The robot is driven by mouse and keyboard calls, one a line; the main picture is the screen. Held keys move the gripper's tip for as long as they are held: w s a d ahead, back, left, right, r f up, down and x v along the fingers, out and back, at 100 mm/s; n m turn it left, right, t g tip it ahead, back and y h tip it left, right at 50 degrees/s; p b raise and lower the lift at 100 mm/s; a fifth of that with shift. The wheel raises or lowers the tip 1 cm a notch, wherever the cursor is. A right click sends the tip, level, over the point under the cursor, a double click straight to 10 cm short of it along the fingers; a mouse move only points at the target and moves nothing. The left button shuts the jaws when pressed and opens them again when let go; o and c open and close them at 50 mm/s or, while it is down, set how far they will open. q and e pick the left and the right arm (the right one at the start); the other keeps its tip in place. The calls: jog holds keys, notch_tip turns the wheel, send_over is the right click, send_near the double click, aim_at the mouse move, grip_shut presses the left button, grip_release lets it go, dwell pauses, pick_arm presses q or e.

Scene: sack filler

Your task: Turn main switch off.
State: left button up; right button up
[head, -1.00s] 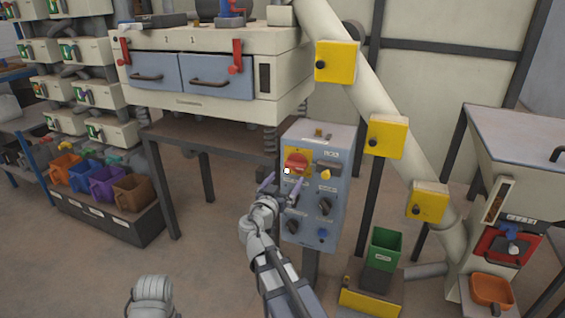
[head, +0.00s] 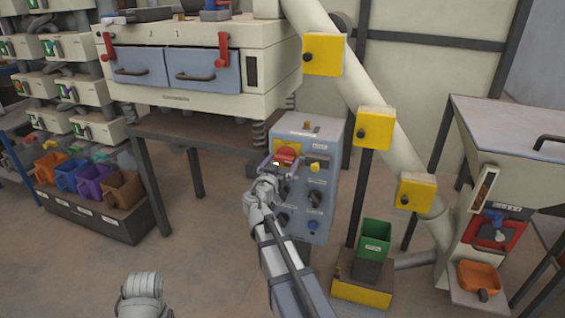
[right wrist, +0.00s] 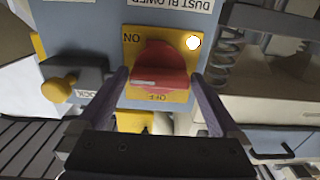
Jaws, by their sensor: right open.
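The main switch is a red rotary knob (head: 287,153) on a yellow plate, at the top left of the grey control box (head: 333,135). In the right wrist view the knob (right wrist: 160,70) appears upside down, with ON and OFF marks on its plate (right wrist: 133,38) and a lit white lamp (right wrist: 194,42) at a corner. The knob's pale mark lies near its lower left edge there. My right gripper (head: 274,164) is open in front of the knob. Its fingers (right wrist: 168,95) are on either side of it; contact cannot be told. My left gripper is out of view.
A table with blue drawers (head: 205,72) stands behind left. A green bin (head: 375,238) stands to the right. Floor at front left is clear.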

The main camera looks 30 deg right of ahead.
jog(key=c, duration=1.1)
jog(key=shift+o, duration=0.2)
